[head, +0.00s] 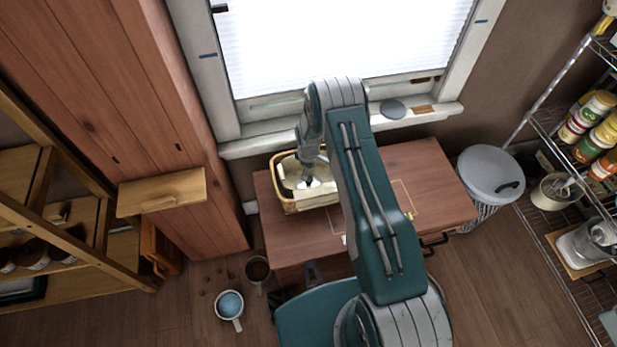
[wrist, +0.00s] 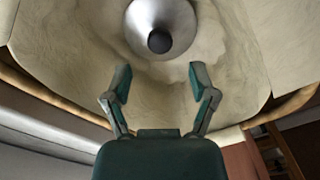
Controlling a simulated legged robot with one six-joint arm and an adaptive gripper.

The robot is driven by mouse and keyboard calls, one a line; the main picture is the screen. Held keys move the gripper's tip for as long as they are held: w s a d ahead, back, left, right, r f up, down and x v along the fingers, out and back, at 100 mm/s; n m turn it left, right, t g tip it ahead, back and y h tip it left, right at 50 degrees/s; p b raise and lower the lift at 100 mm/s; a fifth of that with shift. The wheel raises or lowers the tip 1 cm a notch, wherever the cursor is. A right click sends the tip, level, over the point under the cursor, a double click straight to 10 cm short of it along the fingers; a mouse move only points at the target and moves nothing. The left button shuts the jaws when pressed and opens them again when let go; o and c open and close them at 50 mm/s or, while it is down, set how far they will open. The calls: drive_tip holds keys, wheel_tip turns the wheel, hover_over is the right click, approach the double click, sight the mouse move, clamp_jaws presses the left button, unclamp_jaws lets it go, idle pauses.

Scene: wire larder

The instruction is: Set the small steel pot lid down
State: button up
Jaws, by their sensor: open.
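The small steel pot lid (wrist: 178,22) lies in a cloth-lined basket (head: 290,206), its dark round knob facing my wrist camera. In the head view the lid is mostly hidden by my gripper, with only a pale bit showing inside the basket. My gripper (wrist: 158,75) is open, its two fingers spread apart and empty, just short of the lid's knob. In the head view my gripper (head: 308,180) reaches down into the basket. The cream lining (wrist: 235,50) surrounds the lid in the wrist view.
The basket stands on the left of a wooden table (head: 430,185) below the window. A grey lidded bin (head: 490,175) stands right of the table. Wire shelves (head: 560,235) hold jars and pots at the right. Mugs (head: 230,305) sit on the floor at lower left.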

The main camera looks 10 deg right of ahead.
wheel_tip(320, 180, up, 6)
wheel_tip(320, 180, up, 17)
drive_tip(key=m+t, duration=0.1)
drive_tip(key=m, duration=0.1)
hover_over(309, 179)
drive_tip(key=s, duration=0.1)
drive_tip(key=s+r+m+t, duration=0.1)
drive_tip(key=s+r, duration=0.2)
drive_tip(key=r, duration=0.4)
drive_tip(key=s+r+m+t, duration=0.1)
drive_tip(key=s+r+m, duration=0.15)
drive_tip(key=r, duration=0.45)
drive_tip(key=s+r+m+t, duration=0.1)
drive_tip(key=s+r, duration=0.5)
drive_tip(key=s, duration=0.7)
drive_tip(key=s+r+m+t, duration=0.1)
drive_tip(key=s+r+m, duration=0.3)
drive_tip(key=s, duration=0.9)
wheel_tip(309, 179, up, 3)
drive_tip(key=shift+a+r+t, duration=0.15)
drive_tip(key=shift+a+t, duration=0.05)
drive_tip(key=shift+t, duration=0.1)
